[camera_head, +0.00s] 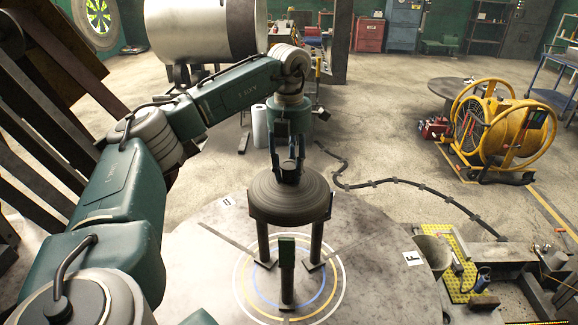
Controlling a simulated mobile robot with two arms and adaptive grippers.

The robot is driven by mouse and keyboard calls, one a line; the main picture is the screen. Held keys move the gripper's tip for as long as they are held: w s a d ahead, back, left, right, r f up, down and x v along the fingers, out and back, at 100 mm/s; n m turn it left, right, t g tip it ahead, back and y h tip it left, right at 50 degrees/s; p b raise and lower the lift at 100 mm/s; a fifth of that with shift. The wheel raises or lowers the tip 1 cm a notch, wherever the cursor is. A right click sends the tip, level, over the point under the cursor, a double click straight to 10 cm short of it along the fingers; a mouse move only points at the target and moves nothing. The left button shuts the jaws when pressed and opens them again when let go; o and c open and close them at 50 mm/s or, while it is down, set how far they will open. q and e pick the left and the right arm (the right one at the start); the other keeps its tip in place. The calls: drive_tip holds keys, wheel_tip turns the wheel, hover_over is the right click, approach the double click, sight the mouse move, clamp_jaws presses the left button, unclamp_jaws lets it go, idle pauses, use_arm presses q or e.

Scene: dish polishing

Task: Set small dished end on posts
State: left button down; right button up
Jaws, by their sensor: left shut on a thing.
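The small dished end (289,203) is a round, dark, ridged metal dome in the middle of the camera_head view. My left gripper (289,172) comes down from above and is shut on a knob-like part at its top centre. The dished end is level, just over the posts; I cannot tell whether it rests on them. A front post (287,275), a left post (263,243) and a right post (316,243) stand on the round table (385,285), around painted white, yellow and blue rings. The post tops at the back are hidden by the dome. My right gripper is out of view.
A large metal cylinder (203,30) stands behind my left arm. A yellow hose reel (505,125) is at the right, with a dark cable (420,190) running over the floor. A yellow perforated plate (462,270) lies right of the table. The table's right side is clear.

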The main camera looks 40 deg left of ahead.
sight(289, 179)
use_arm(q)
drive_tip(key=shift+w+a, duration=0.1)
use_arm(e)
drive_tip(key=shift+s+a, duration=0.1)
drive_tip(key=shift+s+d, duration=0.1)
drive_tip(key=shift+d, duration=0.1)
use_arm(q)
drive_tip(key=shift+f, duration=0.25)
drive_tip(key=shift+f+b, duration=1)
drive_tip(key=shift+f, duration=0.4)
drive_tip(key=shift+f+b, duration=0.5)
drive_tip(key=shift+f, duration=0.4)
drive_tip(key=shift+f+b, duration=0.6)
drive_tip(key=shift+f, duration=0.95)
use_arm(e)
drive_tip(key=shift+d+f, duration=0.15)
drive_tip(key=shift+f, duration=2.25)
use_arm(q)
drive_tip(key=shift+f+b, duration=0.1)
drive_tip(key=shift+b, duration=0.2)
